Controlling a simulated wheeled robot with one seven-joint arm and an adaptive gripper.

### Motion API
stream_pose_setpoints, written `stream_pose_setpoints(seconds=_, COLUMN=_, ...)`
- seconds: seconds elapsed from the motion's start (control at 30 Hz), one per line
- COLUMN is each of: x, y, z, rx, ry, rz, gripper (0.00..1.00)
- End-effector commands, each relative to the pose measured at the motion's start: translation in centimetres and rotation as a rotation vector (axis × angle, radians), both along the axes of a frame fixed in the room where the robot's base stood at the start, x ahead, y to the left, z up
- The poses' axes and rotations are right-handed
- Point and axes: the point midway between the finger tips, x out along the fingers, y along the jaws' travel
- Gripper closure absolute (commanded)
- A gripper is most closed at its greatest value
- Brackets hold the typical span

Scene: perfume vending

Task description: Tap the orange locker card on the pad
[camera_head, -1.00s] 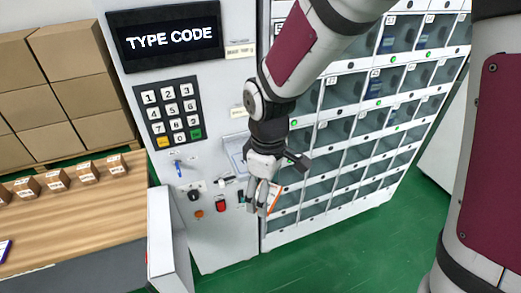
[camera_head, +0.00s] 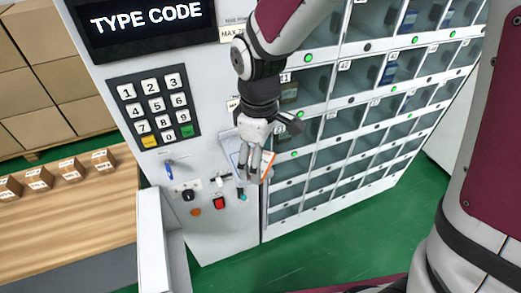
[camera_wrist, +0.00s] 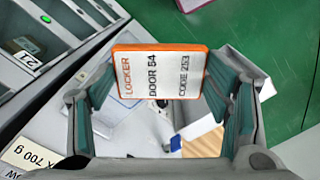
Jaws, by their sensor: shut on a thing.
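My gripper (camera_head: 252,176) is shut on the orange locker card (camera_head: 267,166), in front of the machine's front panel. In the wrist view the card (camera_wrist: 160,76) is a white plate with an orange rim, printed LOCKER, DOOR 54 and CODE 253. It sits between the two dark green finger pads, its printed face toward the wrist camera. A pale, blue-outlined surface, seemingly the pad (camera_head: 231,147), is on the panel just behind my gripper, partly hidden by it. In the wrist view it shows (camera_wrist: 124,118) below the card. I cannot tell whether the card touches it.
The keypad (camera_head: 152,106) and the TYPE CODE screen (camera_head: 147,22) are up and left. A red button (camera_head: 219,203) and a black knob (camera_head: 188,195) are below left. Locker doors (camera_head: 325,130) stand to the right. A wooden counter (camera_head: 75,215) with small boxes is at the left.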

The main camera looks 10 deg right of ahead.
Motion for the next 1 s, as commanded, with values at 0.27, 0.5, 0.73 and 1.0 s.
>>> stream_pose_setpoints(seconds=0.27, x=3.2, y=0.8, z=-1.0, rx=0.000, ry=-0.001, rz=-0.001, gripper=0.56)
stream_pose_setpoints(seconds=0.5, x=5.6, y=1.5, z=-1.6, rx=0.000, ry=-0.001, rz=0.000, gripper=0.56)
stream_pose_setpoints(seconds=0.73, x=6.8, y=1.9, z=-2.8, rx=-0.001, ry=0.002, rz=0.000, gripper=0.56)
stream_pose_setpoints(seconds=1.0, x=6.7, y=1.9, z=-4.5, rx=0.000, ry=0.001, rz=0.000, gripper=0.56)
